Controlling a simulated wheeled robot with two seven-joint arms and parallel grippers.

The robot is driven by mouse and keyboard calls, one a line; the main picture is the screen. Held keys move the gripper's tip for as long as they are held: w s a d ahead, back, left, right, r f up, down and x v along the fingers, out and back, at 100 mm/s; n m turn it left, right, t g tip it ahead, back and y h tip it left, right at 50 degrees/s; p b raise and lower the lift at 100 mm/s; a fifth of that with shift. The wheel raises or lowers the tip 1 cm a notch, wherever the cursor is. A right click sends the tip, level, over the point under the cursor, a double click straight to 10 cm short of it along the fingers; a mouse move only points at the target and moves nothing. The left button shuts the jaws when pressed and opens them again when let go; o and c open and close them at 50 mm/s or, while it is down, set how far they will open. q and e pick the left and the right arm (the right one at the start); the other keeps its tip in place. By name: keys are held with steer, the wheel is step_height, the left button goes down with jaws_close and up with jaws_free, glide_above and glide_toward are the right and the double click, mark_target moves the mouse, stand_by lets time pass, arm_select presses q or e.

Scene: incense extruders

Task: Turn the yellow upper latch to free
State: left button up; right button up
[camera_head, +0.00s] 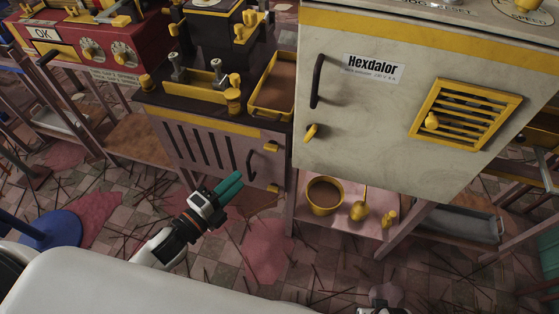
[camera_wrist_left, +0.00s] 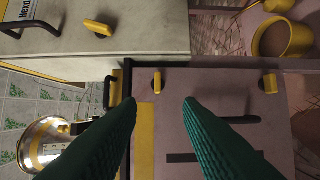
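The yellow upper latch (camera_head: 271,147) is on the right edge of the pinkish slotted cabinet door (camera_head: 205,150) and lies roughly level. It also shows in the left wrist view (camera_wrist_left: 157,82), ahead of the gap between the fingertips. A yellow lower latch (camera_head: 273,188) sits below it, shown to the right in the wrist view (camera_wrist_left: 270,84). My left gripper (camera_head: 230,185) is in front of the door, its green fingers apart and empty. In the wrist view, the fingertips (camera_wrist_left: 160,103) touch neither latch. Only a piece of my right gripper (camera_head: 382,309) shows at the bottom edge; its fingers are hidden.
A yellow bowl (camera_head: 324,196) stands on the shelf beneath. Sticks litter the floor.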

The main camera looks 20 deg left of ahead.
mark_target(269, 150)
arm_select(q)
steer(key=x, duration=1.1)
steer(key=shift+w+d+r, duration=0.15)
steer(key=shift+w, duration=0.25)
arm_select(e)
steer(key=shift+w+a+r, duration=0.1)
steer(key=shift+w+r, duration=0.15)
steer(key=shift+r, duration=0.35)
steer(key=shift+w+a+r, duration=0.1)
steer(key=shift+w+r, duration=0.1)
steer(key=shift+r, duration=0.4)
arm_select(q)
jaws_close()
